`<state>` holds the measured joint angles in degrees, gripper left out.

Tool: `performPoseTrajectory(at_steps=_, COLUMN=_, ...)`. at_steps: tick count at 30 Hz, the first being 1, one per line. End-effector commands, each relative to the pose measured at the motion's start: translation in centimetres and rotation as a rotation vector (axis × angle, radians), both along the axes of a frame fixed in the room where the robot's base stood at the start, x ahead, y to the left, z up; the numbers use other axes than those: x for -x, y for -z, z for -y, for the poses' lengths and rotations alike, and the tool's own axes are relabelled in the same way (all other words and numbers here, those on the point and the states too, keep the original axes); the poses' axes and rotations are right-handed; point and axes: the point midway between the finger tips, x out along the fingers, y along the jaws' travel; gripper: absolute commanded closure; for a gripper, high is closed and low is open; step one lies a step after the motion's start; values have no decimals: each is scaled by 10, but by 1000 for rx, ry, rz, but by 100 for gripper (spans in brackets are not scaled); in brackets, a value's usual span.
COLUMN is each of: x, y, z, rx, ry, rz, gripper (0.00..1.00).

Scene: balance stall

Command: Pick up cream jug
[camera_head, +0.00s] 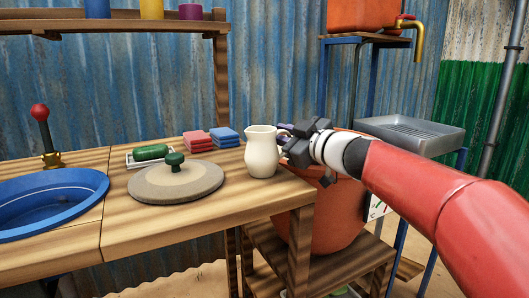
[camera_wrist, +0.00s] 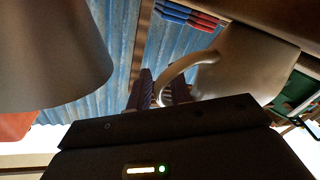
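The cream jug (camera_head: 262,152) stands upright on the wooden table near its right front corner, its handle toward my gripper. My gripper (camera_head: 286,133) is at the handle side, level with the jug's upper part. In the wrist view the jug's body (camera_wrist: 250,65) is at the upper right, and its curved handle reaches in between my purple fingers (camera_wrist: 161,90). The fingers look apart, one on each side of the handle's outer bend. Whether either touches it is hard to see.
A round grey board with a green knob (camera_head: 175,182) lies left of the jug. Red and blue folded cloths (camera_head: 224,137) sit behind. A blue basin (camera_head: 45,203) is at far left. A large terracotta pot (camera_head: 330,215) stands right of the table, below my arm.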

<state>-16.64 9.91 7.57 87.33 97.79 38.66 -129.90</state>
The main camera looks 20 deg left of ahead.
Motion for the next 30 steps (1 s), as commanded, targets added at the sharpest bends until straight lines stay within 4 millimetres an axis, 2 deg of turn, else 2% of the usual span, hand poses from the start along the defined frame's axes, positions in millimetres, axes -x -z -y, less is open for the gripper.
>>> performPoseTrajectory(at_steps=2, x=0, y=0, z=0, rx=0, ry=0, rz=0, gripper=80)
performPoseTrajectory(at_steps=6, x=0, y=0, z=0, rx=1, ry=0, rz=0, gripper=98)
performPoseTrajectory(at_steps=7, x=0, y=0, z=1, rx=1, ry=0, rz=0, gripper=100)
performPoseTrajectory(at_steps=23, x=0, y=-1, z=1, rx=0, ry=1, rz=0, gripper=100)
performPoseTrajectory(at_steps=30, x=0, y=-11, z=1, rx=-1, ry=0, rz=2, gripper=100)
